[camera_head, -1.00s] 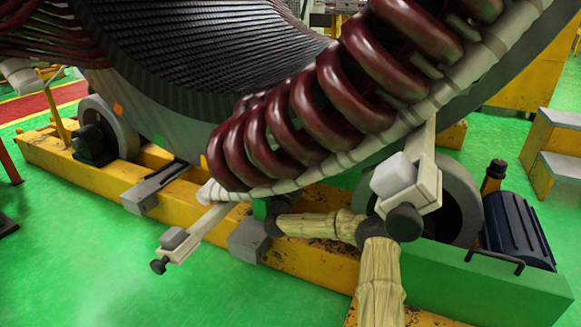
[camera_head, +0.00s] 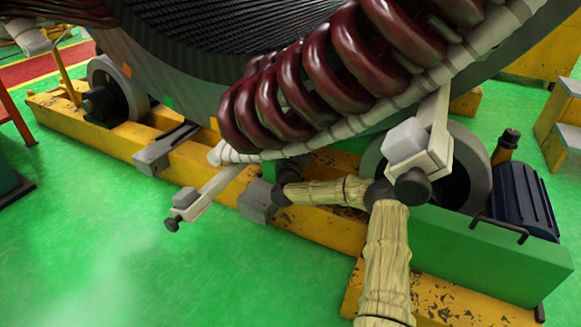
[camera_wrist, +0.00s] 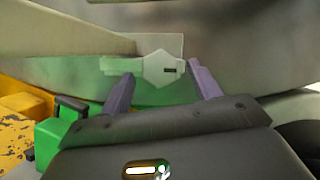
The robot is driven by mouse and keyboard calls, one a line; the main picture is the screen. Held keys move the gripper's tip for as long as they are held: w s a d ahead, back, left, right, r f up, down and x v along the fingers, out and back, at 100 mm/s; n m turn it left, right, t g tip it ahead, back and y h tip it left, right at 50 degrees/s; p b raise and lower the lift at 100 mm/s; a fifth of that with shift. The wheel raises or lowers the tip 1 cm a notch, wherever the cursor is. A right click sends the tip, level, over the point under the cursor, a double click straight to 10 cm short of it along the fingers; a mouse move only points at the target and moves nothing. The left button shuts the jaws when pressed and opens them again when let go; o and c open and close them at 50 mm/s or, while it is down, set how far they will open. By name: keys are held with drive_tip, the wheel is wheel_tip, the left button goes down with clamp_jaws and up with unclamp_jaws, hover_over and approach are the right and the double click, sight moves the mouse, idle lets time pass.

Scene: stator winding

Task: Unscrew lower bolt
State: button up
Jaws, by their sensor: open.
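In the wrist view, a pale hexagonal bolt-like head (camera_wrist: 162,68) with a small dark slot sits on a flat grey-white bar, in the gap between my fingertips. My gripper (camera_wrist: 160,82) has two purple fingers spread apart, one on each side of it. I cannot tell whether they touch it. In the head view, my gripper's fingers are hidden beyond my dark wrist, below the coils. A lower bracket (camera_head: 203,197) with a dark knob (camera_head: 172,224) sticks out at left. Another bracket (camera_head: 434,140) with a dark knob (camera_head: 412,186) stands to the right.
The stator's dark red coils (camera_head: 325,70) and pale wrapped ring (camera_head: 470,55) hang close above my arm. A yellow base beam (camera_head: 85,130) with rollers runs beneath. A green housing (camera_head: 470,250) and blue motor (camera_head: 525,200) stand at right. Green floor (camera_head: 120,250) at left is clear.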

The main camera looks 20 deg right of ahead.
drive_tip(key=p+v, duration=0.6)
drive_tip(key=v, duration=0.9)
drive_tip(key=shift+f, duration=0.1)
